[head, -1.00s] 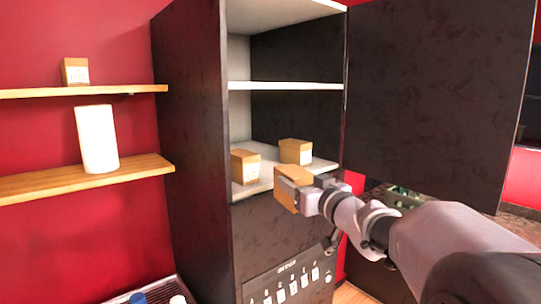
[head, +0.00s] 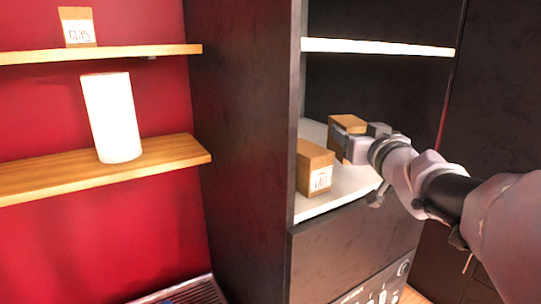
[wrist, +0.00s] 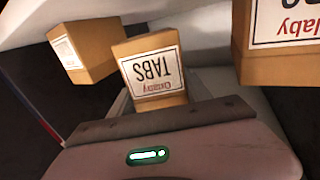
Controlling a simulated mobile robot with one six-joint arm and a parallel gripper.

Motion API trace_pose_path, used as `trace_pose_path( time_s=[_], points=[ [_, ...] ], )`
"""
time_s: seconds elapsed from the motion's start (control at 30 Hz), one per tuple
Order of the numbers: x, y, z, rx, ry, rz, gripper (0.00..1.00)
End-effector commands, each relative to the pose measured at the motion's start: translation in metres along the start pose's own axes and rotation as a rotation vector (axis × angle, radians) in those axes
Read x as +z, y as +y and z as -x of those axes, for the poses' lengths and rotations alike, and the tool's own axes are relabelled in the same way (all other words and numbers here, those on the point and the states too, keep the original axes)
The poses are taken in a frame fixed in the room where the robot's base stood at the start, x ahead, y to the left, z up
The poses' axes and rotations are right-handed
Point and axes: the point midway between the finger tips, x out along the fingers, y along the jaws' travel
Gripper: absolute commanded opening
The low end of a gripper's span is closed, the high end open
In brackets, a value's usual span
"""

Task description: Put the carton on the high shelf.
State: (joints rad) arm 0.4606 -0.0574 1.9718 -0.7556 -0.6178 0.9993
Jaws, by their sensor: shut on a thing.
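My gripper (head: 350,143) is shut on an orange-brown carton (head: 347,123) inside the open cabinet, over its lower shelf (head: 312,210). The wrist view shows this held carton (wrist: 151,68) with a label reading TABS, upside down in the picture. I cannot tell whether its base touches the shelf. The cabinet's higher shelf (head: 378,48) is a white board above my gripper, with nothing seen on its visible front edge.
A labelled carton (head: 312,168) stands on the lower shelf, left of my gripper. The wrist view shows a carton on each side (wrist: 85,52) (wrist: 285,68) of the held one. Left wall shelves hold a CLIPS carton (head: 77,26) and white roll (head: 112,117). The open door (head: 500,120) is at right.

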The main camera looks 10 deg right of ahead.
Motion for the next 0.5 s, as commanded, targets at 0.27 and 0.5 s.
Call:
trace_pose_path(
  time_s=[0.27, 0.5],
  points=[
    [0.037, 0.0, 0.0, 0.001, 0.0, 0.001, 0.05],
    [0.039, 0.0, 0.0, 0.001, 0.0, 0.001, 0.05]
  ],
)
